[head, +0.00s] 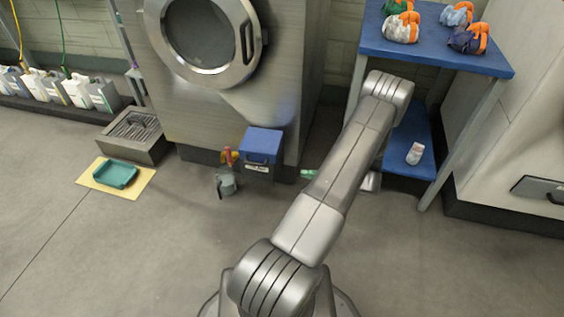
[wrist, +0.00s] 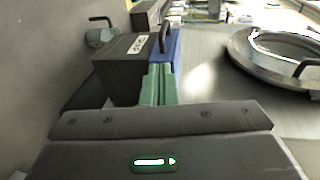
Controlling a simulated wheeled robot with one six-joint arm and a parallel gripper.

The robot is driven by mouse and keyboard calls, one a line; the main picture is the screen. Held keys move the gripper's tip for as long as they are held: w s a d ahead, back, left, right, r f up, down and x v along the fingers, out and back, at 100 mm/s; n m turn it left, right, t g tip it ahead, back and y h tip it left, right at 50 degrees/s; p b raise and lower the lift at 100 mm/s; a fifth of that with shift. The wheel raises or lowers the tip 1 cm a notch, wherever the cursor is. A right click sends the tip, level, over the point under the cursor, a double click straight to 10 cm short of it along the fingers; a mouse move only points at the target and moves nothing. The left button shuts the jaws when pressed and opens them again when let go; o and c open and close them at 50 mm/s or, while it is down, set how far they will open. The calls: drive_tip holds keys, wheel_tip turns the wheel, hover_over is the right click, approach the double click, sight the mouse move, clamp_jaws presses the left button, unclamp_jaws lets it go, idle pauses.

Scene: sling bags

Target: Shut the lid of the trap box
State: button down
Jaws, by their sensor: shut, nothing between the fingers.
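The trap box (head: 257,172) is a dark grey box with a blue lid (head: 262,140), standing against the foot of the large metal machine. The lid lies over the box top and looks down, with no clear gap showing. A dark handle and a pale label are on its front. In the wrist view the box (wrist: 125,65) appears turned on its side, with the blue lid (wrist: 174,55) at its right edge. My gripper (wrist: 159,75) has green fingers, shut and empty, close to the box in that view. In the head view its green tip (head: 308,174) shows right of the box, mostly hidden behind my arm.
A grey pot (head: 226,184) and a red object (head: 229,156) stand left of the box. A grated unit (head: 133,140) and a teal tray (head: 116,174) on a yellow mat are farther left. A blue table (head: 425,55) with bags stands right. The front floor is clear.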

drive_tip(key=b+x, duration=0.3)
drive_tip(key=x, duration=1.1)
drive_tip(key=shift+w, duration=0.15)
drive_tip(key=shift+w+a+b, duration=0.25)
drive_tip(key=shift+a+b, duration=0.45)
